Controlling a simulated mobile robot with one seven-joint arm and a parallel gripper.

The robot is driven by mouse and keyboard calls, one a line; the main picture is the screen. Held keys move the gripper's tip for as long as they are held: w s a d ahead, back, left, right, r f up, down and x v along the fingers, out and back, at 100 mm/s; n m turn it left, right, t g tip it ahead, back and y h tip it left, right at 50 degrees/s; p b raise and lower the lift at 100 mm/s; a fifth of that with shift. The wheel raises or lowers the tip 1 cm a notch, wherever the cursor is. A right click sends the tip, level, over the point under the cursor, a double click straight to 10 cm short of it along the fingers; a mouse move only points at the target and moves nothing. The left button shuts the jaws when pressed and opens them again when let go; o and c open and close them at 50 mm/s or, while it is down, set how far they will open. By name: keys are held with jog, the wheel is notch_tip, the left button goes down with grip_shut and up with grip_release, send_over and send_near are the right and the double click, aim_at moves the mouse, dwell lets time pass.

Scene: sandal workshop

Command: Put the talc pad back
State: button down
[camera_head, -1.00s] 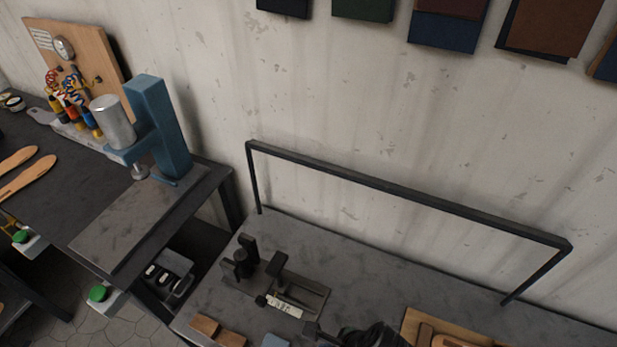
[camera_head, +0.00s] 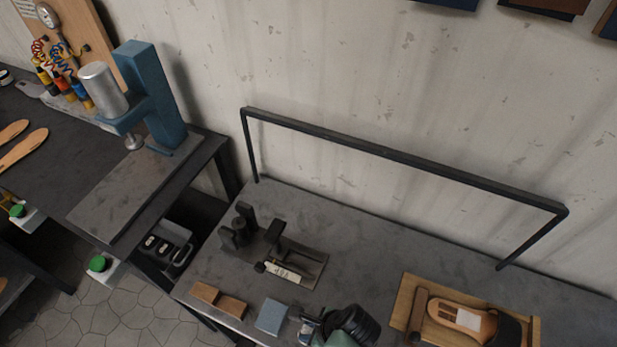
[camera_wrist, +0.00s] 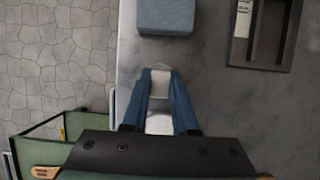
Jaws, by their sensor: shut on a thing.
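My gripper (camera_wrist: 160,76) has its two blue fingers closed on a small whitish pad, which looks like the talc pad (camera_wrist: 160,88). The pad sits between the fingertips, over the edge area of the grey bench; whether it touches the bench is not clear. In the head view my gripper (camera_head: 308,326) is at the bottom centre, partly hidden by my dark wrist, and the pad is hard to make out. A blue-grey block (camera_head: 272,315) lies on the bench just left of my gripper; in the wrist view the block (camera_wrist: 166,16) is straight beyond the fingertips.
A dark fixture with a labelled strip (camera_head: 285,273) stands behind the block. A wooden board with a sandal (camera_head: 408,302) lies to the right. A black rail frame (camera_head: 400,158) spans the bench's back. Bare bench (camera_head: 360,250) lies between.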

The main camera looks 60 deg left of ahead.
jog(key=shift+f, duration=0.15)
jog(key=c, duration=0.7)
grip_release()
jog(key=p+v, duration=0.1)
jog(key=v, duration=1.1)
jog(key=shift+r, duration=0.25)
